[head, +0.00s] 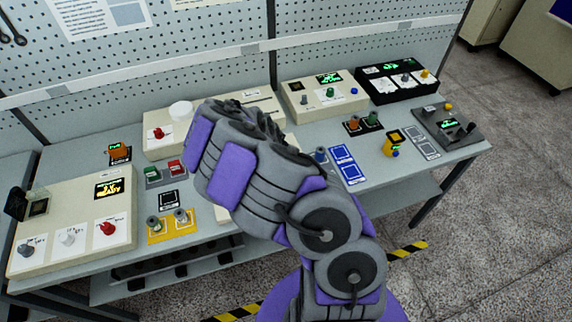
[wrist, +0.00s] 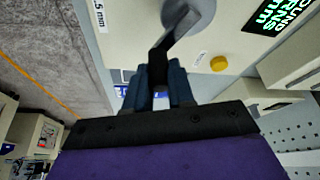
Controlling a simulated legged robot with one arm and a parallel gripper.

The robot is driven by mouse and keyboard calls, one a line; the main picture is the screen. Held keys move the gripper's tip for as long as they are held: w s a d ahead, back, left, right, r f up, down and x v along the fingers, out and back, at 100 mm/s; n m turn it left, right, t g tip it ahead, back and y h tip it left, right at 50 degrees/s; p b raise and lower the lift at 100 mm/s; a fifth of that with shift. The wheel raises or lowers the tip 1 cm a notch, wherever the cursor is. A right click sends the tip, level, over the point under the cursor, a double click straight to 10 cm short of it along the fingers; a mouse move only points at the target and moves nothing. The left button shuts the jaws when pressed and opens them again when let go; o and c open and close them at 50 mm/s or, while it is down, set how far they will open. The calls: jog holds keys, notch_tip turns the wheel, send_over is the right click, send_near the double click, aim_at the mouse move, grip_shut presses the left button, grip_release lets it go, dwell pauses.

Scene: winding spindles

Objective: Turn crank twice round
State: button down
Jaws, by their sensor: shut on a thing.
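In the wrist view, a dark crank arm (wrist: 172,38) runs down from a round grey hub (wrist: 200,12) on a cream panel. My gripper (wrist: 160,84) has its two dark blue fingers closed around the lower end of the crank. The fingers and the crank's end overlap, so part of the grip is hidden. In the head view my own purple and grey arm covers the middle of the bench, and the gripper and crank are hidden behind it.
The cream panel (wrist: 228,52) has a yellow button (wrist: 219,63) and a green-lettered display (wrist: 272,14) beside the hub. In the head view, cream boxes with knobs stand at left (head: 75,215) and back right (head: 322,95). A dark crank unit (head: 450,128) sits at far right.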

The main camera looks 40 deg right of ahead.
jog(key=c, duration=1)
grip_release()
jog(key=shift+w+a, duration=0.1)
jog(key=shift+o, duration=0.2)
jog(key=shift+r, duration=0.1)
jog(key=v, duration=1.7)
jog(key=shift+a+p, duration=0.2)
jog(key=shift+p, duration=0.1)
jog(key=shift+w, duration=0.1)
